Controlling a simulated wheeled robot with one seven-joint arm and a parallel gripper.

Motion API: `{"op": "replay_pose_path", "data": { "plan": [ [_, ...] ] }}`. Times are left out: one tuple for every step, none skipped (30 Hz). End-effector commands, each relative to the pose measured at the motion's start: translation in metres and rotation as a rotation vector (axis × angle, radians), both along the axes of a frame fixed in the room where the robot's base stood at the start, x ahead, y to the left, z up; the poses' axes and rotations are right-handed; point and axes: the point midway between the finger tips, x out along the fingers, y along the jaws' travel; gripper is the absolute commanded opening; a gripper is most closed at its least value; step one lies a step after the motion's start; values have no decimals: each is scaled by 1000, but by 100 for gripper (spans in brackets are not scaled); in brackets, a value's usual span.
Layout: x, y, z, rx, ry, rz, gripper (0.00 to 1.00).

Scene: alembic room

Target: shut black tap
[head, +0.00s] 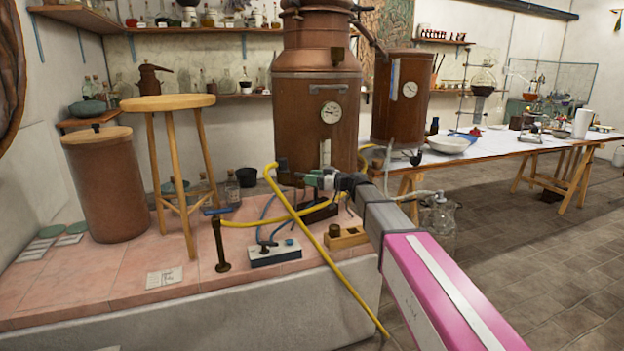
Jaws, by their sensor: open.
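No black tap can be picked out for certain. A small dark fitting (283,164) sits low on the front of the large copper still (318,130), where a yellow hose (281,193) starts; it may be the tap. My gripper (308,180) is just in front of the still's base, a little below and to the right of that fitting. It is open, and its fingers are small and partly unclear here. Whether it touches anything cannot be told.
The still stands on a pink tiled plinth (130,270). A brass post with a dark blue cross handle (218,240), a switch box (274,252) and a wooden block (345,237) stand on it. A stool (168,104) is left. A long table (500,150) is right.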

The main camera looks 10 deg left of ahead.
Motion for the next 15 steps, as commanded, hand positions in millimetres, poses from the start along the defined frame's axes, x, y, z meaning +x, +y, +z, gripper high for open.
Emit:
{"op": "replay_pose_path", "data": {
  "plan": [
    [-1,-6,0,0,0,-2,44],
    [-2,-9,0,0,0,-2,44],
    [-3,-15,0,0,0,-3,44],
    [-5,-20,0,0,0,-2,44],
    [-6,-25,0,0,0,-2,44],
    [-7,-33,0,0,0,-2,44],
    [-8,-39,0,0,0,-3,44],
    [-9,-45,0,0,0,-3,44],
    [-11,-52,0,0,0,-2,44],
    [-12,-58,0,0,0,-2,44],
    [-13,-63,0,0,0,-2,44],
    [-14,-70,0,0,0,-3,44],
    [-15,-75,0,0,0,-2,44],
    [-16,-79,0,0,0,-1,44],
    [-16,-84,0,0,0,-1,44]
  ]
}}
